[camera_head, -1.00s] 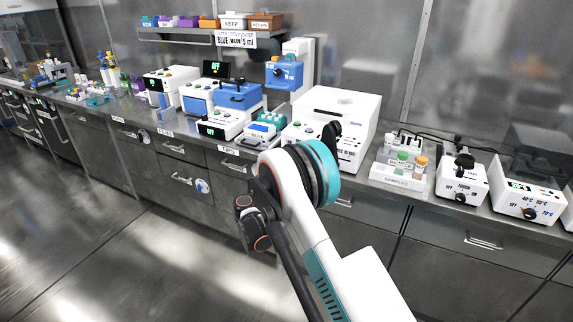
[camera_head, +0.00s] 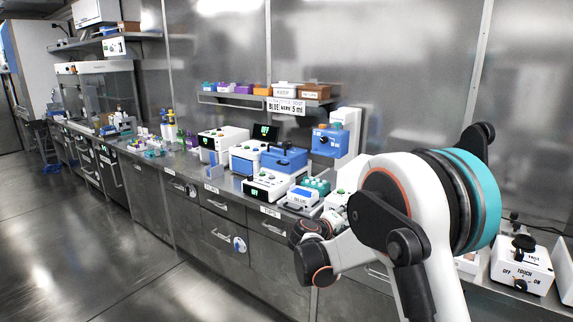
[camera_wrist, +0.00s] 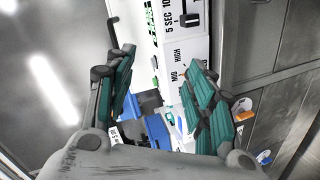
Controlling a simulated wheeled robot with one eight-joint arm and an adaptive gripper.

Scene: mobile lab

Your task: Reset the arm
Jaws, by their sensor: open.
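My gripper (camera_wrist: 158,68) is in the wrist view with its two teal-padded fingers spread apart and nothing held between them. Beyond the fingers are a white device face (camera_wrist: 180,50) with black lettering such as "MID" and "HIGH", and blue parts lower down. I cannot tell whether the fingers touch anything. In the head view my arm is bent in the right half, in front of the bench, and hides part of the equipment there. The gripper itself cannot be made out in the head view.
A long steel bench (camera_head: 215,187) carries a blue-lidded device (camera_head: 285,158), a blue-and-white unit (camera_head: 330,140) and a white knob box (camera_head: 521,264) at right. A shelf (camera_head: 240,101) with coloured bins hangs above. The floor (camera_head: 100,240) at left is clear.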

